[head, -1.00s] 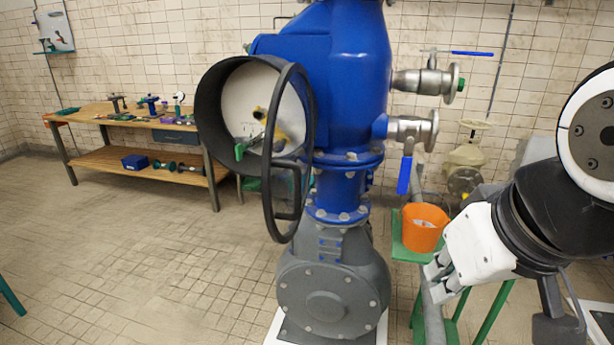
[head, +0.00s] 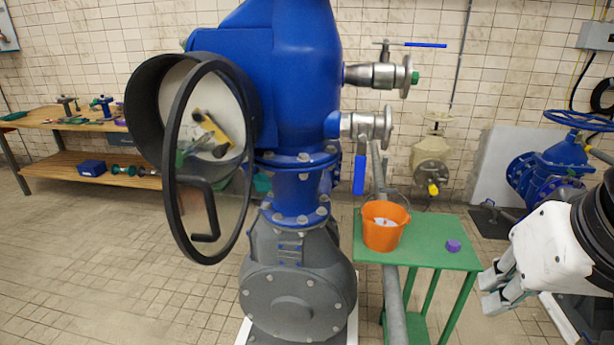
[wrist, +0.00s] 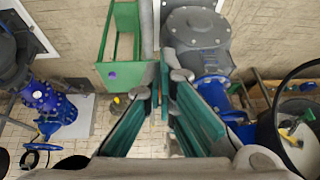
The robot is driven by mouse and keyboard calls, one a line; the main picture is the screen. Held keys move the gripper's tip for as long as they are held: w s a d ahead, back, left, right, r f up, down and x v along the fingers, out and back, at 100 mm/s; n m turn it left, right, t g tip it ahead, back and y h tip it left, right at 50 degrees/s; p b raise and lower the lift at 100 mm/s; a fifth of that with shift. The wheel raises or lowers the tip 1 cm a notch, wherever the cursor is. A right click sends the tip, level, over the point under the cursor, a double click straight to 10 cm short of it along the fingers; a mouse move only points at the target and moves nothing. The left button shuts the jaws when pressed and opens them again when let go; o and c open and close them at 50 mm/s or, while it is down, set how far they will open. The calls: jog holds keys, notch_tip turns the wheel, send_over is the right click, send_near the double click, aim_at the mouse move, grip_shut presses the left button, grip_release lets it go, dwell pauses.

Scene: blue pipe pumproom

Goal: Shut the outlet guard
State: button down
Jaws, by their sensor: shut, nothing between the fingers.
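The black ring with a bent hook-like bar (head: 170,150), which I take to be the outlet guard, stands out in front of the round black housing (head: 143,105) on the blue valve body (head: 295,80). The housing has a pale inside, with yellow and green parts showing through the ring. The ring also shows at the right of the wrist view (wrist: 272,100). My gripper (head: 490,290) is at the lower right of the head view, well to the right of the ring and apart from it. It is shut and empty; its teal finger pads show in the wrist view (wrist: 164,80).
An orange bucket (head: 383,226) and a purple cap (head: 453,246) sit on a green stand (head: 430,255) between the valve and my gripper. Pipe stubs with blue levers (head: 360,170) stick out to the right. A workbench (head: 90,158) stands at the left; the floor there is clear.

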jog(key=w+a+r+m+g+y+b, duration=0.1)
jog(key=w+a+r+m+g+y, duration=0.35)
jog(key=a+m, duration=0.4)
jog(key=w+a+r+m+g+y+b, duration=0.25)
jog(key=w+a+r+m+y, duration=0.3)
jog(key=a, duration=0.45)
jog(key=m+h+p, duration=0.1)
jog(key=h+p, duration=0.1)
send_near(219, 234)
notch_tip(219, 234, down, 3)
jog(key=a, duration=0.1)
jog(key=shift+s+a+f, duration=0.15)
jog(key=shift+a, duration=0.3)
jog(key=shift+s+a+f, duration=0.1)
jog(key=shift+s+a, duration=0.1)
jog(key=shift+a, duration=0.25)
